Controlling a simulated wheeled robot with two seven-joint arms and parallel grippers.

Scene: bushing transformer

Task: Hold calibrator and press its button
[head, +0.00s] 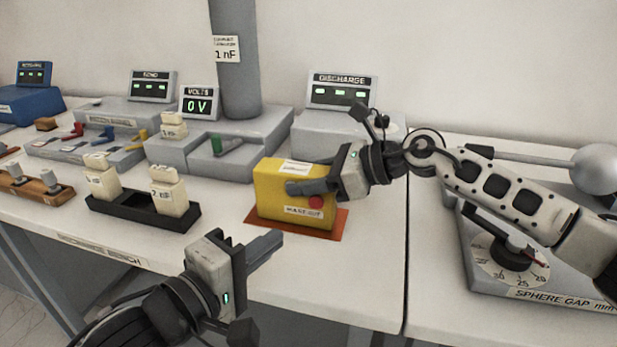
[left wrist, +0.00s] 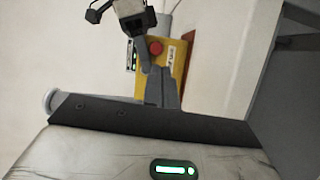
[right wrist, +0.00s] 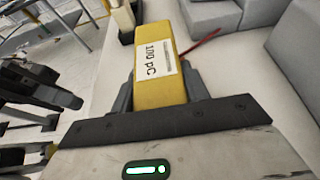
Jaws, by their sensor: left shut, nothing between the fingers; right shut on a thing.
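The calibrator is a yellow box (head: 275,195) with a white label and a red button (head: 316,201) on its front. It stands upright on or just above an orange mat (head: 255,222); I cannot tell whether it touches. My right gripper (head: 318,178) is shut on the calibrator from the right; in the right wrist view the box (right wrist: 157,90), labelled 100 pC, is between both fingers. My left gripper (head: 270,245) is shut and empty, in front of and below the box. In the left wrist view its closed fingers (left wrist: 161,85) point toward the box, below the red button (left wrist: 155,48).
A black tray (head: 190,221) with cream blocks stands left of the calibrator. Grey units with displays line the back, including the discharge unit (head: 340,127). A sphere gap device (head: 500,285) is at the right. The front bench strip is clear.

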